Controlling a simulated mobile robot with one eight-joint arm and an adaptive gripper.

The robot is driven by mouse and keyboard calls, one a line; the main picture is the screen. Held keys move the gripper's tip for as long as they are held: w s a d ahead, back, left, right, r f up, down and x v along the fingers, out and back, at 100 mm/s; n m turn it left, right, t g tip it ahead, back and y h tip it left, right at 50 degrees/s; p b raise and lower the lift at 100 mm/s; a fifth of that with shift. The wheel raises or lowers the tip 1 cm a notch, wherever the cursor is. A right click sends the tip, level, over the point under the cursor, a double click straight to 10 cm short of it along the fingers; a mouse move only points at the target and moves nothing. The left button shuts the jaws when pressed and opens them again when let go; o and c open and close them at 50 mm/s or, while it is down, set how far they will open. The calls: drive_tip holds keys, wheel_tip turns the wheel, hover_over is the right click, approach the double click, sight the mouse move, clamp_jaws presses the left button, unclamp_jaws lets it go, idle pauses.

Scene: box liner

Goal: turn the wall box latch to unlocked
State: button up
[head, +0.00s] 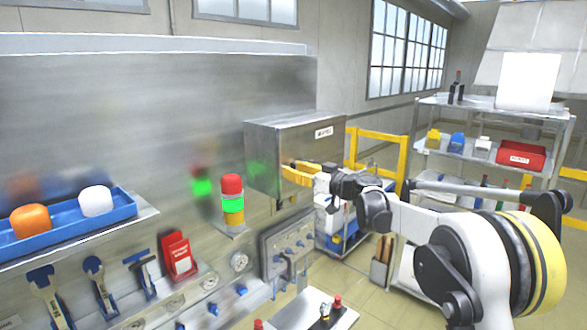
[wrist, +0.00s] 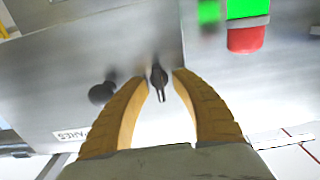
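The wall box (head: 292,150) is a grey metal box with a small white label, mounted on the metal panel in the head view. In the wrist view its grey face (wrist: 60,95) fills the left and middle. A small dark latch (wrist: 159,78) sticks out there, between and just beyond my yellow fingertips. A dark round knob (wrist: 102,93) sits left of it, beside the left finger. My gripper (wrist: 157,75) is open, with a finger on each side of the latch and a gap around it. In the head view my gripper (head: 286,170) is at the box's front; the latch is hidden there.
A stack light (head: 232,200) with red, green and amber bands stands left of the box. A blue tray (head: 70,222) holds an orange and a white object. Tools and a red holder (head: 178,257) hang below. A shelf rack (head: 480,155) and yellow rails stand to the right.

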clamp_jaws()
drive_tip(key=shift+d, duration=0.15)
drive_tip(key=shift+r, duration=0.1)
